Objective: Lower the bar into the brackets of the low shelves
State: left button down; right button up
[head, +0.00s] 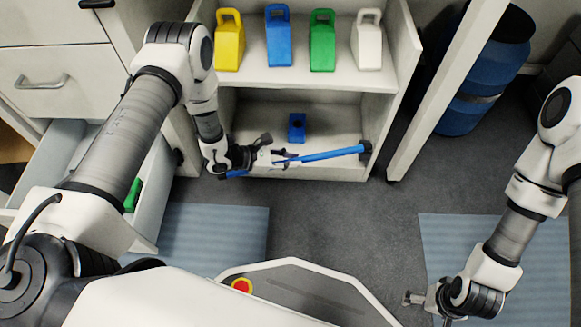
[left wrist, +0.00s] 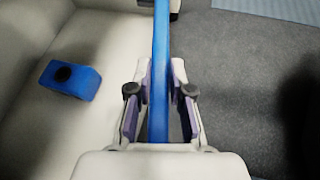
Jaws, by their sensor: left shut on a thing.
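A long blue bar (head: 335,154) runs along the front of the low shelves (head: 347,112), tilted in the head view with its right end higher. My left gripper (head: 277,158) is shut on the bar near its middle. In the left wrist view the bar (left wrist: 160,62) passes between its two fingers (left wrist: 160,105). A dark bracket (head: 366,149) is on the right upright, at the bar's right end; I cannot tell whether the bar is seated in it. The left bracket is hidden by my gripper. My right gripper (head: 430,309) is empty and looks open, low at the right.
A blue block with a dark hole (head: 297,127) sits on the low shelf behind the bar. Yellow, blue, green and white containers (head: 322,42) stand on the shelf above. An open drawer (head: 152,205) is at left. A blue barrel (head: 482,80) stands at right.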

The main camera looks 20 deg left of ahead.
pick_arm(q)
jog(key=shift+w+a+f+b, duration=0.4)
jog(key=shift+w+f+b, duration=0.25)
jog(key=shift+w+b, duration=0.65)
jog(key=shift+w+a+f+b, duration=0.4)
jog(key=shift+w+f+b, duration=0.3)
jog(key=shift+w+b, duration=0.55)
jog(key=shift+w+a+f+b, duration=0.4)
jog(key=shift+w+f+b, duration=0.45)
jog(key=shift+w, duration=0.7)
jog(key=shift+r, duration=0.2)
jog(key=c, duration=1)
grip_release()
jog(key=shift+r, duration=0.1)
notch_tip(320, 180, up, 10)
jog(key=shift+f, duration=0.1)
